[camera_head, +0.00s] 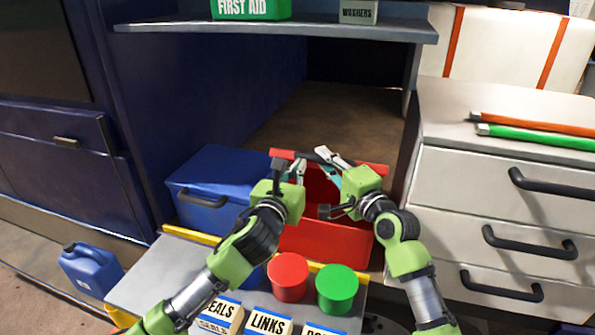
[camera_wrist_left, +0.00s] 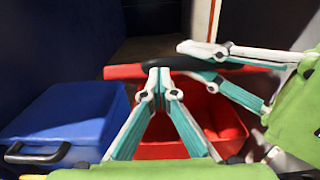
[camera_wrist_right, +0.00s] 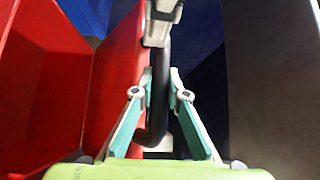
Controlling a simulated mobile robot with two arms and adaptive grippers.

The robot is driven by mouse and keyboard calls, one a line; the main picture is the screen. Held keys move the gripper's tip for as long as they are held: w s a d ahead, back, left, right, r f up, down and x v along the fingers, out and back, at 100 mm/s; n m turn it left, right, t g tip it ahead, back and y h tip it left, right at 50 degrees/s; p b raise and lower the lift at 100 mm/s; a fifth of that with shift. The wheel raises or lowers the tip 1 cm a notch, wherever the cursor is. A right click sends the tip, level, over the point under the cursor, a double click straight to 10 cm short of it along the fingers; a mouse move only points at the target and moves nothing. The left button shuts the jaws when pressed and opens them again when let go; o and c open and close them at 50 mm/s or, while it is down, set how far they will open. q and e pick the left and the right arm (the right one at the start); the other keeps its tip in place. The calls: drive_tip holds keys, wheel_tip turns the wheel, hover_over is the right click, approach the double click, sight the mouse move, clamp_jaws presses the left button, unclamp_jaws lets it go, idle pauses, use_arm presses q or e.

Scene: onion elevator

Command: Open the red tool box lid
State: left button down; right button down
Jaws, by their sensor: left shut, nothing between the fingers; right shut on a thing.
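The red tool box (camera_head: 325,243) stands on the shelf floor. Its red lid (camera_head: 374,169) is raised, swung up toward the back, and part of the red inside shows. The lid also shows edge-on in the right wrist view (camera_wrist_right: 118,75). My right gripper (camera_head: 324,154) is shut on the lid's black handle (camera_wrist_right: 160,120). My left gripper (camera_head: 297,168) is shut and empty beside the handle, its fingertips (camera_wrist_left: 160,76) together in front of the lid (camera_wrist_left: 122,72). I cannot tell whether they touch the lid. My grippers hide part of the box.
A blue box (camera_head: 215,180) stands left of the tool box. In front is a grey platform (camera_head: 160,275) with a red cylinder (camera_head: 288,277), a green cylinder (camera_head: 337,289) and labelled bins. White drawers (camera_head: 480,200) stand close on the right. A shelf (camera_head: 290,32) hangs above.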

use_arm(q)
drive_tip(key=shift+w+a+r, duration=0.2)
drive_tip(key=shift+w+r, duration=0.2)
drive_tip(key=shift+r, duration=0.3)
use_arm(e)
drive_tip(key=shift+a+f, duration=0.1)
drive_tip(key=shift+a, duration=0.25)
use_arm(q)
drive_tip(key=shift+r, duration=0.1)
use_arm(e)
drive_tip(key=shift+s+f, duration=0.15)
drive_tip(key=c, duration=2.2)
unclamp_jaws()
drive_tip(key=shift+c, duration=0.2)
use_arm(q)
drive_tip(key=shift+s+d, duration=0.1)
drive_tip(key=shift+d, duration=0.05)
use_arm(e)
drive_tip(key=shift+o, duration=1.4)
drive_tip(key=shift+s+d, duration=0.1)
drive_tip(key=shift+d, duration=0.15)
